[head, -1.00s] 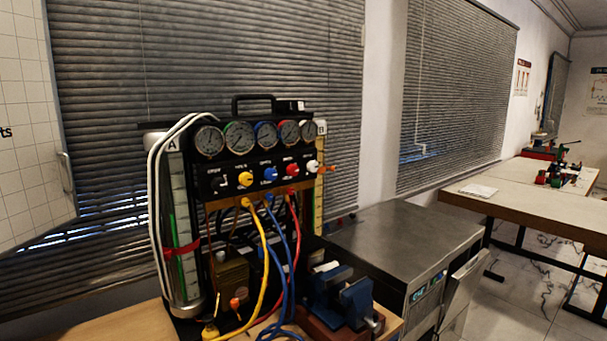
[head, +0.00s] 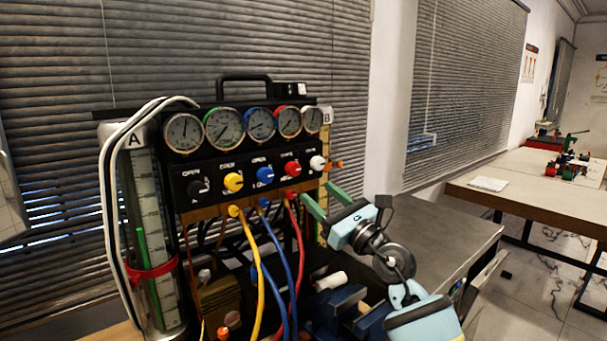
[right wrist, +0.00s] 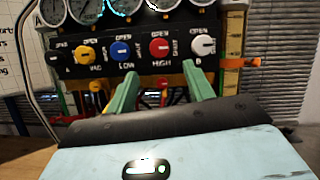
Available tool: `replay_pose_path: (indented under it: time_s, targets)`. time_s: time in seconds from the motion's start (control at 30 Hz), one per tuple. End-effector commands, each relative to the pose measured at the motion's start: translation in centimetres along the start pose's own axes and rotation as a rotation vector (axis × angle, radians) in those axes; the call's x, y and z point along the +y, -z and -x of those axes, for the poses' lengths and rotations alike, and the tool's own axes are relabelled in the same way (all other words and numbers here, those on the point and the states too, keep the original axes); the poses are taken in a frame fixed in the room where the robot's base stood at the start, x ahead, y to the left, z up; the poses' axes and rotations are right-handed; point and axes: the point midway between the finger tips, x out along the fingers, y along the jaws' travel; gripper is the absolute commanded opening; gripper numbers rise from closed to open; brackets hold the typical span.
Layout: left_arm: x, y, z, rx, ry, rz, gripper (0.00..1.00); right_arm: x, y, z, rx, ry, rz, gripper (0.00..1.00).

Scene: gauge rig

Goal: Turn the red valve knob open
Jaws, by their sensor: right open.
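The red valve knob (head: 292,169) sits on the black front panel of the gauge rig (head: 225,172), between the blue knob (head: 265,175) and the white knob (head: 317,162). In the right wrist view the red knob (right wrist: 159,47) shows above and between my two green fingers. My right gripper (head: 318,198) is open and empty, just below and to the right of the red knob in the head view. It also shows in the right wrist view (right wrist: 161,82), its fingers apart and not around the knob. My left gripper is not in view.
Yellow, blue and red hoses (head: 256,270) hang below the panel, the red one close to my right fingers. A blue vise (head: 345,305) stands low in front. A metal-topped cabinet (head: 440,225) is at the right. A row of gauges (head: 260,124) tops the panel.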

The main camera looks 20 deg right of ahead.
Motion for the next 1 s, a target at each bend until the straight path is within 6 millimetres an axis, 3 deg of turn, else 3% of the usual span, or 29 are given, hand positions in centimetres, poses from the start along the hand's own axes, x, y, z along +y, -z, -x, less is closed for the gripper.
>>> replay_pose_path:
  time_s: [0.27,0.7,1.0]
  targets:
    - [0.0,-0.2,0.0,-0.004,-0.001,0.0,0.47,-0.1,-0.1,-0.6,0.001,0.001,0.013,0.52]
    - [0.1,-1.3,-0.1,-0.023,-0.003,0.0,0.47,-0.1,0.0,-6.1,0.001,0.002,0.009,0.52]
    - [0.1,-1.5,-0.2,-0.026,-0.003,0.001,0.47,-0.1,-0.1,-7.9,0.001,0.001,0.01,0.52]
